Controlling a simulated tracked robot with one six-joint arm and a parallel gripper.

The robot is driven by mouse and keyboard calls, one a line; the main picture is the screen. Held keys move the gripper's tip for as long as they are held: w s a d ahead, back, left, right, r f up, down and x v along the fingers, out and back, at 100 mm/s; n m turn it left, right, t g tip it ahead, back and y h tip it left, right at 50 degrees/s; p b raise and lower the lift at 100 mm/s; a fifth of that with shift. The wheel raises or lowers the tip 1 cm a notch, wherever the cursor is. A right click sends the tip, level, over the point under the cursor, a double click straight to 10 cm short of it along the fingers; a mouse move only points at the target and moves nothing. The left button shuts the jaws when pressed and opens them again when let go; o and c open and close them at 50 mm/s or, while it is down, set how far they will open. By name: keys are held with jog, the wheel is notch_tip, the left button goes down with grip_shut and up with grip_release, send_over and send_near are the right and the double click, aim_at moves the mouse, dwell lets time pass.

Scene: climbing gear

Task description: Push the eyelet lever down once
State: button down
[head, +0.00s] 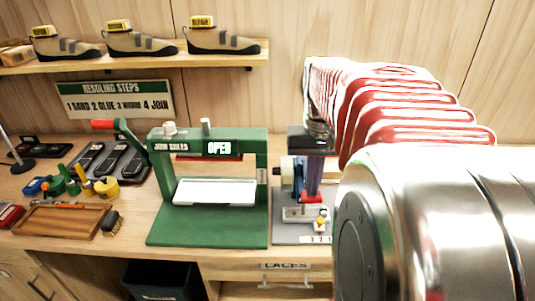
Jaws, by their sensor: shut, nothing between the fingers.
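The eyelet press (291,181) stands on a grey base on the workbench, right of the green sole press, and is partly hidden behind my gripper and arm. A small red part, which looks like its lever end (312,197), shows low on it. My gripper (312,188) is shut and empty and points down, its tips at or just above the red part. I cannot tell whether they touch. A small metal plate and a yellow bit show below the red part.
The green sole press (205,226), with an OPEN sign and a red-handled lever (103,125), stands close on the left. A wooden tray (62,221), brush (111,224) and pots lie further left. Shoes stand on a shelf (140,61) above. My arm hides the bench at right.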

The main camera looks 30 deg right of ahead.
notch_tip(320, 180, up, 8)
jog(key=shift+r, duration=0.25)
dwell(0.9)
dwell(0.4)
jog(key=s+a+f+n+t, duration=0.1)
jog(key=a+f+n+t, duration=0.1)
jog(key=a, duration=0.5)
jog(key=s+a+f+n+t, duration=0.1)
jog(key=a+f+n, duration=0.1)
jog(key=a+f, duration=0.3)
jog(key=s+a+f+n+t, duration=0.2)
jog(key=a+f, duration=0.2)
jog(key=a, duration=0.7)
jog(key=shift+n+t, duration=0.3)
jog(key=shift+n, duration=0.1)
